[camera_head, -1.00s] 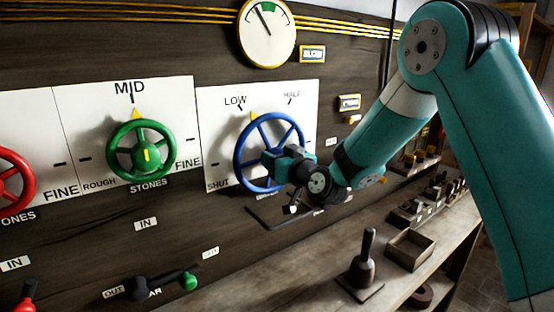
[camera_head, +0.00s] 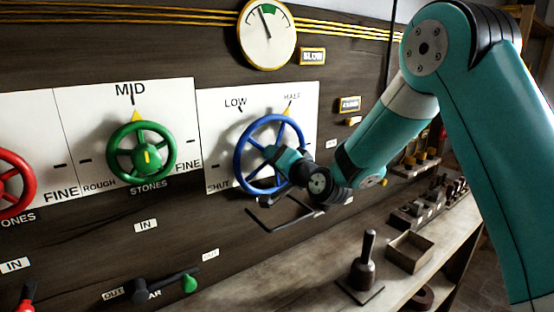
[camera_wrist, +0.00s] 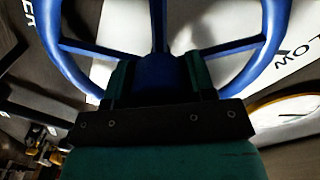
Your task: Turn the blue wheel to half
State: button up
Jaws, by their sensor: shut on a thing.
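The blue wheel (camera_head: 240,165) is mounted on a white panel (camera_head: 215,115) marked SHUT, LOW and HALF. Its yellow pointer (camera_head: 287,112) stands at the upper right, in line with the HALF mark. My gripper (camera_head: 272,158) is at the wheel's hub in the head view and covers its middle and lower right. In the wrist view the blue wheel (camera_wrist: 272,40) fills the top, and the two dark green fingers of my gripper (camera_wrist: 155,75) are closed on its blue hub. The panel's right part is partly hidden by my arm.
A green wheel (camera_head: 115,150) with its pointer at MID and a red wheel (camera_head: 10,193) are to the left. A round gauge (camera_head: 266,45) is above. A bench (camera_head: 320,262) below bears a small open box (camera_head: 427,250) and an upright dark handle (camera_head: 369,250).

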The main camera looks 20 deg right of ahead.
jog(key=shift+d+m, duration=0.1)
jog(key=shift+m, duration=0.6)
jog(key=o, duration=0.9)
jog(key=shift+b+v, duration=5.4)
jog(key=shift+v, duration=3.3)
